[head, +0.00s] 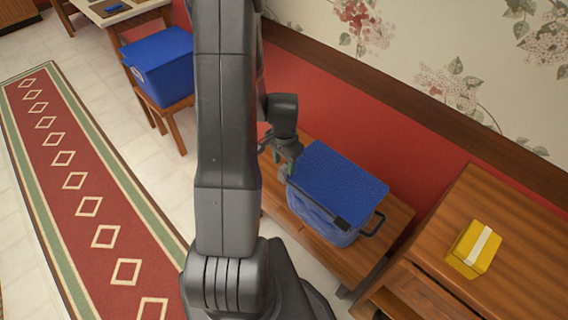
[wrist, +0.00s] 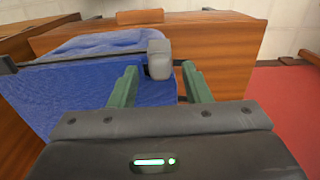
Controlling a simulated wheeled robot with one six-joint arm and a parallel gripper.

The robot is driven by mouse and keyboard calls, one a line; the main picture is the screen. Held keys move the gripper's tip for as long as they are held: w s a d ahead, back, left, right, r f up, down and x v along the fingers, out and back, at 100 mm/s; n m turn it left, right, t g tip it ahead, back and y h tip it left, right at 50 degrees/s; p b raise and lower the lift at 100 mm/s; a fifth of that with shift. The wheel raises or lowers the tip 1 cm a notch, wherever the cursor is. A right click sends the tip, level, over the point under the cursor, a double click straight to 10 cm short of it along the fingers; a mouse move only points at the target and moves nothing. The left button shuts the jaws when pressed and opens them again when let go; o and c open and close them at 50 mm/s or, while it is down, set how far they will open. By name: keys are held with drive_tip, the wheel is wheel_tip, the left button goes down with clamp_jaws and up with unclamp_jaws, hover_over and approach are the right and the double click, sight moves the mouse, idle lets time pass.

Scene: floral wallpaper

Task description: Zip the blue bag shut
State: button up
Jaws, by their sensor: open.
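The blue bag (head: 342,185) stands on a low wooden bench, with its flat top lying over a bulging body. My gripper (head: 287,168) is at the bag's left end, partly hidden by my arm. In the wrist view, the green fingers of my gripper (wrist: 161,76) are open, with a grey block (wrist: 159,60), possibly the zip pull, between and just beyond their tips. The bag (wrist: 80,85) fills the left there, with a dark line along its upper edge.
The bench (head: 386,243) stands against the red wall. A wooden cabinet (head: 515,235) with a yellow box (head: 473,249) on it is at the right. Another blue box (head: 160,65) sits on a small wooden stand at upper left. A red patterned rug (head: 75,160) covers the floor.

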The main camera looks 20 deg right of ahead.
drive_tip(key=shift+f, duration=0.45)
drive_tip(key=c, duration=0.9)
drive_tip(key=s+d+b, duration=0.1)
drive_tip(key=s+d, duration=0.1)
drive_tip(key=s, duration=0.4)
drive_tip(key=s+d+b, duration=0.1)
drive_tip(key=s+d, duration=0.2)
drive_tip(key=s, duration=0.3)
drive_tip(key=s+d+b, duration=0.1)
drive_tip(key=s+d, duration=0.2)
drive_tip(key=s, duration=0.3)
drive_tip(key=shift+s+b, duration=0.25)
drive_tip(key=shift+b, duration=0.1)
drive_tip(key=shift+d, duration=0.1)
drive_tip(key=o, duration=0.9)
